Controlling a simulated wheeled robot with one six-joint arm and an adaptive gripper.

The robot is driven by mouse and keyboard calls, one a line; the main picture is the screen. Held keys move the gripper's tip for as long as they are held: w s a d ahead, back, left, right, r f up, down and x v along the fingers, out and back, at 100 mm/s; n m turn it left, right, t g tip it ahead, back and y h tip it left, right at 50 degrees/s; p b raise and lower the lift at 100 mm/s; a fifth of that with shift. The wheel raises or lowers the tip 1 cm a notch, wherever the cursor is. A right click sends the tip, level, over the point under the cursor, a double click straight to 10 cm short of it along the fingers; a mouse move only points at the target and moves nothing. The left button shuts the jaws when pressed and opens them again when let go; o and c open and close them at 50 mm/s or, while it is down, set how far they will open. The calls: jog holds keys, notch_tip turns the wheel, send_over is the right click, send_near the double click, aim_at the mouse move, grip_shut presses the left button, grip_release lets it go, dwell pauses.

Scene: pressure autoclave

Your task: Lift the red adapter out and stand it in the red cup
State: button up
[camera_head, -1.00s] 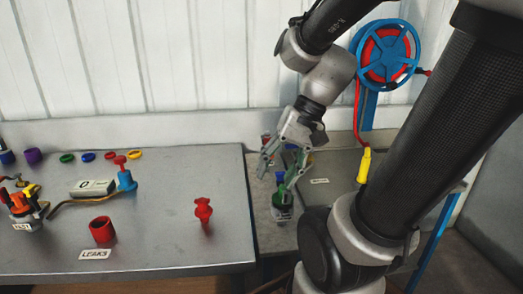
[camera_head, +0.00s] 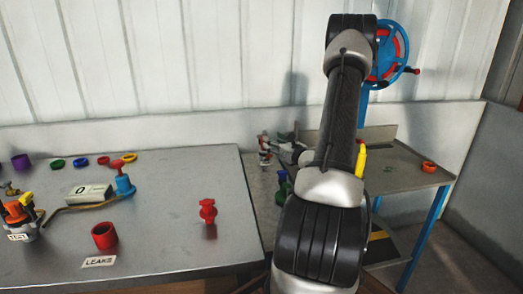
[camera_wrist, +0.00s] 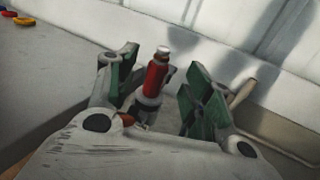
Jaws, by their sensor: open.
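A red cylindrical piece with a pale tip (camera_wrist: 156,76), which looks like the red adapter, stands upright in a grey holder in the wrist view. My gripper (camera_wrist: 163,70) is open, with one green-padded finger on each side of it in the picture. I cannot tell whether they touch it. In the head view a small red and pale piece (camera_head: 264,148) shows by the gripper, which is partly hidden behind my arm. An open red cup (camera_head: 104,236) stands on the left table behind a LEAKS label. A separate red knobbed piece (camera_head: 208,211) stands to its right.
A green bottle-like piece (camera_head: 282,188) stands near my arm on the lower bench. A yellow-tipped hose end (camera_head: 360,159) is just right of my arm. The blue wheel (camera_head: 393,50) is behind it. The left table's front middle is clear.

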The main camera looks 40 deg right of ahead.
jog(key=w, duration=0.7)
jog(key=shift+w+d+r, duration=0.1)
jog(key=shift+d+r, duration=0.05)
jog(key=shift+d, duration=0.15)
grip_shut()
